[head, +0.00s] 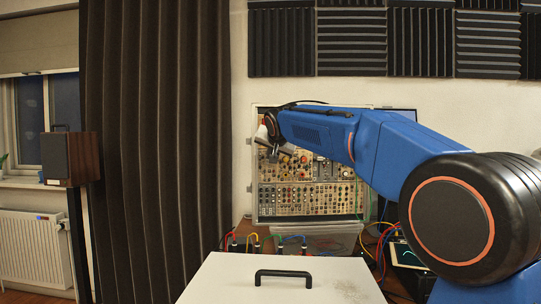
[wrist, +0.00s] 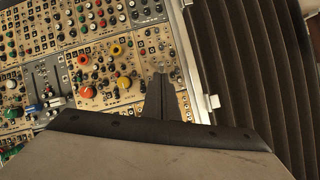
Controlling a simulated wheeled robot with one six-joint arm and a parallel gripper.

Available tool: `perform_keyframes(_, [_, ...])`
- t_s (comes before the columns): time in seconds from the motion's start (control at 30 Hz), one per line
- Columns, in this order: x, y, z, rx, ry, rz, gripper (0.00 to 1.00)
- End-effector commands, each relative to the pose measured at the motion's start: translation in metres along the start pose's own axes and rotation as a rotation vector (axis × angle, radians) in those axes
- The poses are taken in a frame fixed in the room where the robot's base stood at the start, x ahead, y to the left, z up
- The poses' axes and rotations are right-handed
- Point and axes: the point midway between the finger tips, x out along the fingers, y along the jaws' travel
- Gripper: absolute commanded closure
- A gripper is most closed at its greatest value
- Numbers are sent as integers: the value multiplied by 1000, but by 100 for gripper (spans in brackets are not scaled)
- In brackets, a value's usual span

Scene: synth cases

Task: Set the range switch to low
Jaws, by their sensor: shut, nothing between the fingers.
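A rack panel of knobs, sockets and sliders (head: 305,200) stands upright against the wall in the head view. In the wrist view the same panel (wrist: 60,30) fills the upper left, tilted in the picture, with orange, red, green and white knobs. My gripper (wrist: 160,82) is shut and empty, its dark fingertips in front of the panel's edge area near the white side frame. In the head view my gripper (head: 272,150) is small and in front of the upper left of the panel. I cannot make out which control is the range switch; the fingers cover part of the panel.
A dark curtain (head: 150,150) hangs left of the panel. A white lid with a black handle (head: 283,275) is in front. Coloured cables (head: 380,245) hang at the right below the panel. A speaker (head: 70,158) stands far left.

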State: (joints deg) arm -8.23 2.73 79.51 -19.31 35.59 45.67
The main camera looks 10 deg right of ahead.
Motion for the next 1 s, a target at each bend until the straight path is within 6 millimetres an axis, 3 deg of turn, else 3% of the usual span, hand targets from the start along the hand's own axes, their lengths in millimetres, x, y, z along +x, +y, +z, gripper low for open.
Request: perform_keyframes(1.0, [-8,-4,-13,0,0,0,100])
